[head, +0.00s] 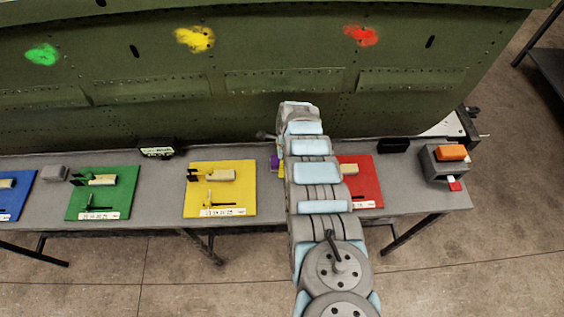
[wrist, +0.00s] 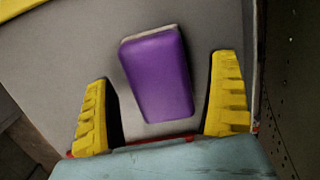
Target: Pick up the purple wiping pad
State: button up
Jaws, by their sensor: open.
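The purple wiping pad (wrist: 158,72) lies on the grey bench top in the wrist view, a little tilted in the picture. My gripper (wrist: 162,95) is open, with one yellow finger on each side of the pad and a gap to each. The pad's near end sits between the fingers and its far end reaches past them. In the head view only a small purple edge of the pad (head: 275,162) shows beside my arm, which hides most of it and my gripper.
Yellow (head: 234,203), green (head: 122,184) and red (head: 370,180) boards lie along the bench (head: 278,217). A grey box with an orange block (head: 451,153) stands at the right end. The green fuselage panel (head: 230,95) rises close behind the bench.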

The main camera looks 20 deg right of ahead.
jog(key=shift+f, duration=0.25)
jog(key=shift+c, duration=0.2)
dwell(0.3)
jog(key=c, duration=1.2)
